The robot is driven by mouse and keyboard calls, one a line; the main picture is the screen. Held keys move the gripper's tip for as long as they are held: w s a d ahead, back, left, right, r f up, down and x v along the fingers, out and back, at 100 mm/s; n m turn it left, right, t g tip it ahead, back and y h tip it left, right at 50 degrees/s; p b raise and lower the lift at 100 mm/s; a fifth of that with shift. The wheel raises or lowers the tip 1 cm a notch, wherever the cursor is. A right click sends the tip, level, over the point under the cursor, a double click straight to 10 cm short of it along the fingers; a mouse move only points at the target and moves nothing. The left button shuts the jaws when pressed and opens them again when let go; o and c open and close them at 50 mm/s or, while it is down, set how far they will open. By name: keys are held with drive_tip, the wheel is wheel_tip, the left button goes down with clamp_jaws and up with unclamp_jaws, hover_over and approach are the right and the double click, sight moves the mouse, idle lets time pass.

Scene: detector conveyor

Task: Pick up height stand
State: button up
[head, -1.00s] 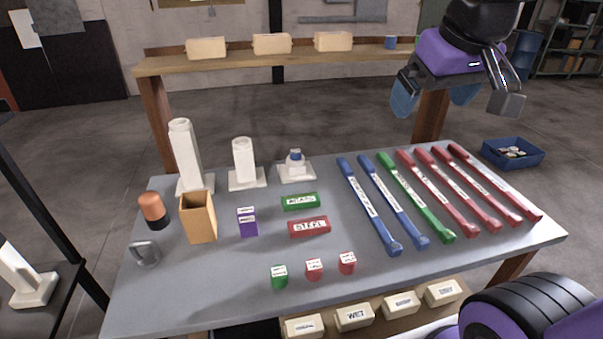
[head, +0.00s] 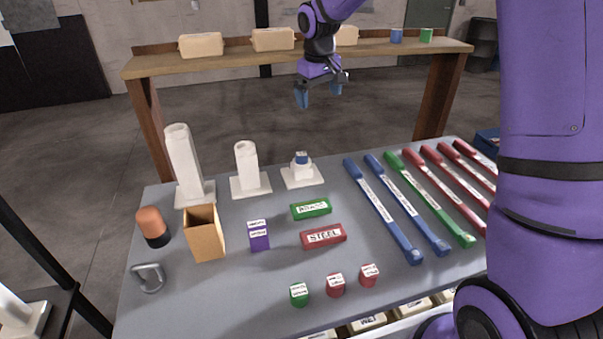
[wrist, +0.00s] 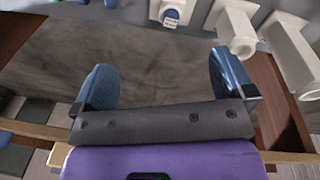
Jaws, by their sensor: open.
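Three white stands on square bases stand along the back of the grey table: a tall one (head: 183,160) at left, a medium one (head: 247,165) and a short one (head: 301,174) with a blue top. I cannot tell which one the task names. In the wrist view the short stand (wrist: 173,12), medium stand (wrist: 236,30) and tall stand (wrist: 290,55) show along the top and right. My gripper (head: 319,95) is open and empty, in the air behind and above the short stand, apart from all three. Its blue fingers also show in the wrist view (wrist: 165,82).
A wooden shelf (head: 160,66) with cream boxes runs behind the table. On the grey table (head: 200,295) are an open tan box (head: 205,235), an orange-black cylinder (head: 152,226), a metal shackle (head: 149,278), small labelled blocks and several coloured bars. My arm covers the right side.

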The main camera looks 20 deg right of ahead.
drive_tip(key=n+g, duration=0.1)
approach(300, 162)
drive_tip(key=w, duration=0.1)
drive_tip(key=d, duration=0.1)
drive_tip(key=w, duration=0.1)
drive_tip(key=shift+w+d+f+y, duration=0.15)
drive_tip(key=shift+w+f+y, duration=0.2)
drive_tip(key=shift+y, duration=0.05)
wheel_tip(300, 162, down, 11)
drive_tip(key=shift+s, duration=0.15)
drive_tip(key=shift+c, duration=0.2)
drive_tip(key=c, duration=1.1)
